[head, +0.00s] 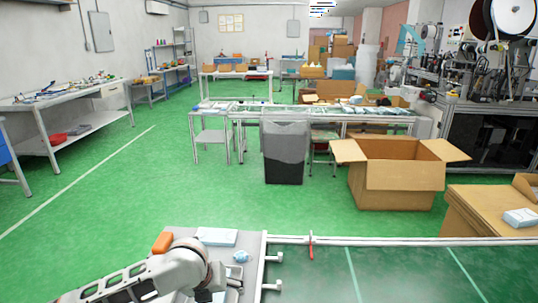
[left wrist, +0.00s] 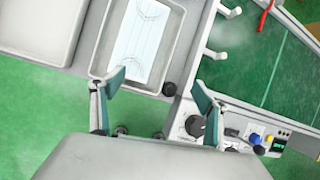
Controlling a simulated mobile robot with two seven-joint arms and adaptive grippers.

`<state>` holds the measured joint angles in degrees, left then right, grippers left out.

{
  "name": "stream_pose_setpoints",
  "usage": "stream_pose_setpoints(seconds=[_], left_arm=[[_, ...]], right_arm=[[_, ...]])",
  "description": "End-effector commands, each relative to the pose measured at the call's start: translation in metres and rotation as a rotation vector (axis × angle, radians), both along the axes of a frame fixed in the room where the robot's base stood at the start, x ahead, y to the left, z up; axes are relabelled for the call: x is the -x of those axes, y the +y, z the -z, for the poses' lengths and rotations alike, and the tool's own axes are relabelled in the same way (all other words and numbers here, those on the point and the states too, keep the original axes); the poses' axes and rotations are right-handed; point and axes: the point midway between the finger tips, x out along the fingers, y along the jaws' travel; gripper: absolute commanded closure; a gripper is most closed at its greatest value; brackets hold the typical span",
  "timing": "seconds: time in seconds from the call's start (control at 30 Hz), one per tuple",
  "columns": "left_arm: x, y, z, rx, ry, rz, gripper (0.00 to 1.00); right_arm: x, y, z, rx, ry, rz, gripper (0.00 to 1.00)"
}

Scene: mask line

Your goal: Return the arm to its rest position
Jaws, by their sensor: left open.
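My left arm comes in from the lower left of the head view and bends down over the near grey table (head: 256,240). Its gripper is mostly cut off at the bottom of that view. In the left wrist view my left gripper (left wrist: 160,84) shows two teal-tipped fingers spread wide apart, with nothing between them. Beyond the fingers a pale blue-white mask (left wrist: 148,38) lies in a shallow grey tray (left wrist: 187,38). The fingers appear above the tray's near edge; whether they touch it cannot be told. My right gripper is in neither view.
A conveyor (head: 400,270) with a green belt runs to the right of the table. A control panel (left wrist: 255,138) with knobs and buttons sits by the right finger. An open cardboard box (head: 395,185) and a dark bin (head: 284,160) stand beyond. Green floor is clear at left.

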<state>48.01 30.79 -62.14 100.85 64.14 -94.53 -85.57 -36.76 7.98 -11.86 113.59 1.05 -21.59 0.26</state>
Motion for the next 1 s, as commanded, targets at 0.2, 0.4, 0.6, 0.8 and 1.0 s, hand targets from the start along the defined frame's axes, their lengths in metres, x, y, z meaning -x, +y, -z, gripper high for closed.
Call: stream_pose_setpoints(seconds=[0.2,0.4,0.6,0.8,1.0], left_arm=[[0.05,-0.047,0.015,0.268,-0.007,-0.282,0.26],[0.083,-0.048,0.016,0.499,-0.011,-0.621,0.26],[0.115,-0.01,0.018,0.688,-0.029,-1.021,0.26],[0.16,0.062,0.024,0.817,-0.1,-1.451,0.26],[0.21,0.136,0.026,0.871,-0.222,-1.784,0.26]], right_arm=[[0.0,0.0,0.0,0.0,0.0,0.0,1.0],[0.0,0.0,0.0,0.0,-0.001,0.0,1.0],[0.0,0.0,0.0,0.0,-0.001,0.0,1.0],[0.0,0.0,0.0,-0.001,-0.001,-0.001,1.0],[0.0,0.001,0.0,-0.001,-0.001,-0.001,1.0]])
